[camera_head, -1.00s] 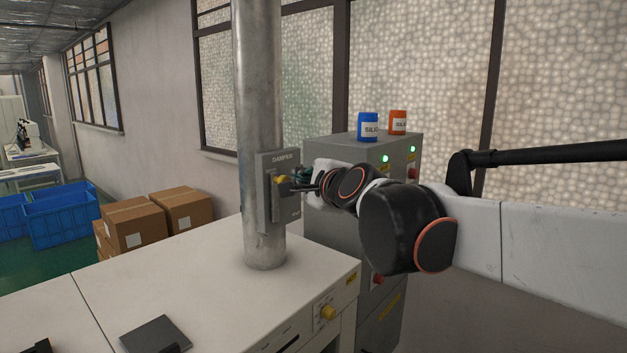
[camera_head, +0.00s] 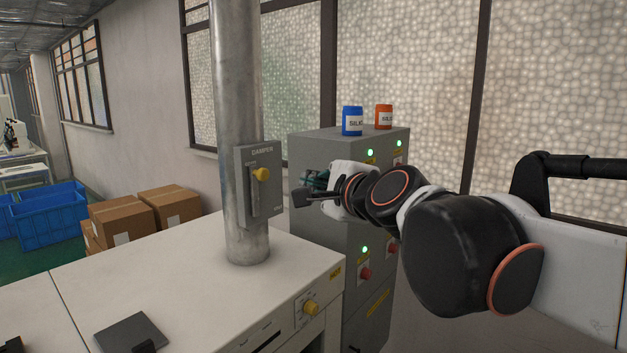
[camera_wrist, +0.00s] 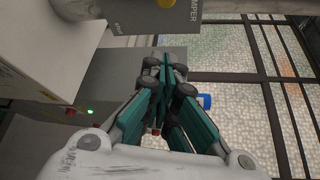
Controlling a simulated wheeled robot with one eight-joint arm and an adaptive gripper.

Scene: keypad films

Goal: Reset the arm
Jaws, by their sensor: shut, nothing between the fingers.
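My gripper (camera_head: 302,198) is in the middle of the head view, to the right of the grey damper box (camera_head: 239,190). It is shut and empty, with a gap between its fingertips and the box. The damper box is fixed to a round metal pipe (camera_head: 236,95) and has a yellow knob (camera_head: 261,174) near the top of its slot. In the wrist view my gripper (camera_wrist: 171,80) shows its teal fingers together, and part of the damper box (camera_wrist: 165,15) is at the top.
A grey cabinet (camera_head: 330,150) with green lights stands behind my gripper, with a blue jar (camera_head: 352,121) and an orange jar (camera_head: 384,117) on top. A white machine (camera_head: 190,285) with a yellow knob (camera_head: 311,307) is below. Cardboard boxes (camera_head: 125,219) and blue crates (camera_head: 50,216) are at left.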

